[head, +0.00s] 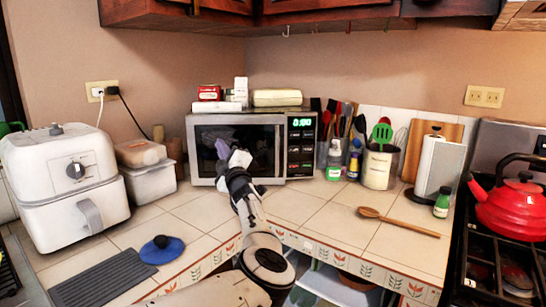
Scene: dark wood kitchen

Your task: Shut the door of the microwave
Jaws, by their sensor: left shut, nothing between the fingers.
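The microwave (303,150) stands on the tiled counter against the back wall, with a lit green display on its right-hand panel. Its door (205,162), with a silver frame and dark window, looks flush with the front; I see no clear gap along its edge. My left gripper (238,157) is in front of the door's window, shut and empty. It hides part of the window and the lower frame. I cannot tell whether it touches the door. A pale purple patch on the window beside the gripper looks like a reflection. My right gripper is out of view.
A white air fryer (68,165) and a lidded container (150,182) stand left of the microwave. Bottles and a utensil holder (379,168) stand to its right. A wooden spoon (400,222) lies on the counter. A red kettle (514,208) sits on the stove.

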